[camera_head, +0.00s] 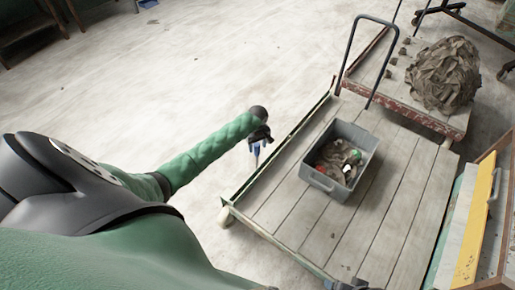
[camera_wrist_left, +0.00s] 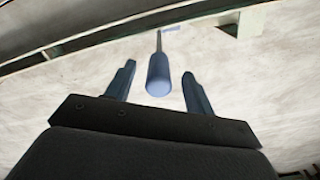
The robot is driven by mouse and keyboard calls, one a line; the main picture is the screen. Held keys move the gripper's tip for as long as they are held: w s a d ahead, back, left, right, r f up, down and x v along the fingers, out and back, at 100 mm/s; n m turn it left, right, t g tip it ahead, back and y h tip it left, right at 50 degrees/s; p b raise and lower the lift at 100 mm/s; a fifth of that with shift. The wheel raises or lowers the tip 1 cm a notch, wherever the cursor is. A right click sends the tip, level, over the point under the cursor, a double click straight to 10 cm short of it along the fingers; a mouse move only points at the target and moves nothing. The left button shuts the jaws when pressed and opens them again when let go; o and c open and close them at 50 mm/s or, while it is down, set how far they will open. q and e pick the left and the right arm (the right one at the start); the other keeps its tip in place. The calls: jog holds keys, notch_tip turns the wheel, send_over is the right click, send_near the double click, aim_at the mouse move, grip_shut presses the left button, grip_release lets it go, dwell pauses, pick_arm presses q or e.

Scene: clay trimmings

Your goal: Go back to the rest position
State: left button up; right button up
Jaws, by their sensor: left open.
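My left gripper (camera_head: 256,150) is at the end of my green arm, beside the left edge of the wooden platform cart, over the pale floor. In the left wrist view its two fingers (camera_wrist_left: 158,92) are spread apart. A blue-handled tool (camera_wrist_left: 158,75) with a thin shaft shows between the fingers, with a gap on both sides. I cannot tell how far beyond the fingertips it lies. Dark parts at the bottom edge of the head view may be my right gripper, cut off by the frame.
The platform cart (camera_head: 290,205) has a raised left edge and carries a grey crate (camera_head: 320,182) with mixed scraps. A red-edged cart (camera_head: 405,108) behind holds a large brown heap (camera_head: 443,75). A yellow-edged bench (camera_head: 475,225) stands at right.

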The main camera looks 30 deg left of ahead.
pick_arm(q)
notch_tip(320, 180, up, 6)
jog(key=shift+f, duration=0.2)
jog(key=shift+r, duration=0.2)
pick_arm(e)
jog(key=shift+a+f, duration=0.2)
jog(key=shift+a, duration=0.05)
